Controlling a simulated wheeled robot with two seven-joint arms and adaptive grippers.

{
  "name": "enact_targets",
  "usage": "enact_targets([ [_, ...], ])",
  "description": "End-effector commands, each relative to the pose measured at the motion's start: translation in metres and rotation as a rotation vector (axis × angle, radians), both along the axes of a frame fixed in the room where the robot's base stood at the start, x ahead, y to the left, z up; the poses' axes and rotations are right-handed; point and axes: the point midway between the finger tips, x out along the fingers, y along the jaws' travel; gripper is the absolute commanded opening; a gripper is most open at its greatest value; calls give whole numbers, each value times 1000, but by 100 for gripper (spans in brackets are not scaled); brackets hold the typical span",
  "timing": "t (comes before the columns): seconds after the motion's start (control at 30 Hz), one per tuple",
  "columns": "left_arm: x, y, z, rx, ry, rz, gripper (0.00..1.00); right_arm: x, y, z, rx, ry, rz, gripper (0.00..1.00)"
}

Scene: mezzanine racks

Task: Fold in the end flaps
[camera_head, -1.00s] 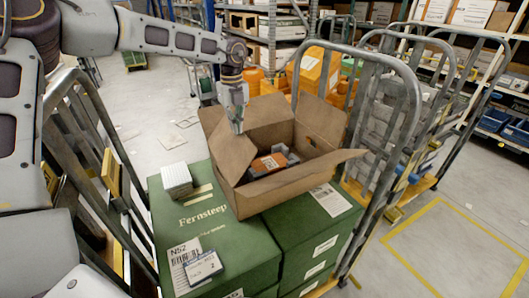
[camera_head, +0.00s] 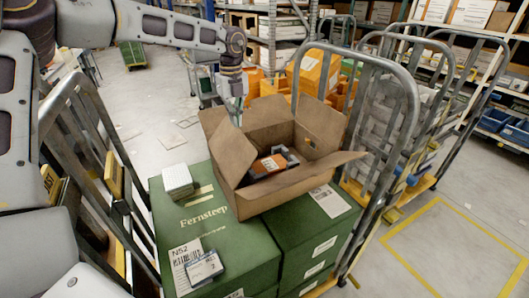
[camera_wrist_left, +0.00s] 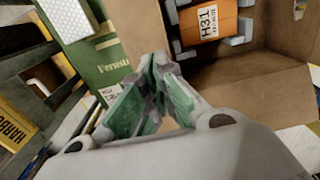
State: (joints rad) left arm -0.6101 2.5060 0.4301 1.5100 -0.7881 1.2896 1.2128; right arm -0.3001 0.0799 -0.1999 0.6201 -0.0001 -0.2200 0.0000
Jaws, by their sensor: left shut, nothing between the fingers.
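An open brown carton (camera_head: 262,200) stands on green boxes, its flaps spread. One flap (camera_head: 234,152) stands up on its left side. Another flap (camera_head: 319,117) stands at the back right, and one (camera_head: 340,160) sticks out on the right. An orange item (camera_head: 268,164) with a white label lies inside among grey pieces; it also shows in the left wrist view (camera_wrist_left: 210,24). My left gripper (camera_head: 237,122) is shut and empty, pointing down at the top of the left flap. I cannot tell whether it touches. In the left wrist view its fingertips (camera_wrist_left: 160,62) meet beside brown cardboard. My right gripper is not in view.
The green boxes (camera_head: 217,228) sit on a trolley with a tall metal rail (camera_head: 397,150) close to the right of the carton. A white stack (camera_head: 177,180) and a small labelled packet (camera_head: 204,268) lie on the left box. Another metal frame (camera_head: 95,150) stands at left.

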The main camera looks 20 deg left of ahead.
Motion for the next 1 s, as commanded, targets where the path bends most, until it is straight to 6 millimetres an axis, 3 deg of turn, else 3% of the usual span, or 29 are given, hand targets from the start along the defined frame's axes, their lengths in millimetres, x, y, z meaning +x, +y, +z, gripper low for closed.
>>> enact_targets([
  [0.5, 0, 0, 33, 1, -1, 0, 0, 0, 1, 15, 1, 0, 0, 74],
  [1.0, 0, 0, 36, 0, -1, 0, 0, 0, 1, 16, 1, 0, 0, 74],
])
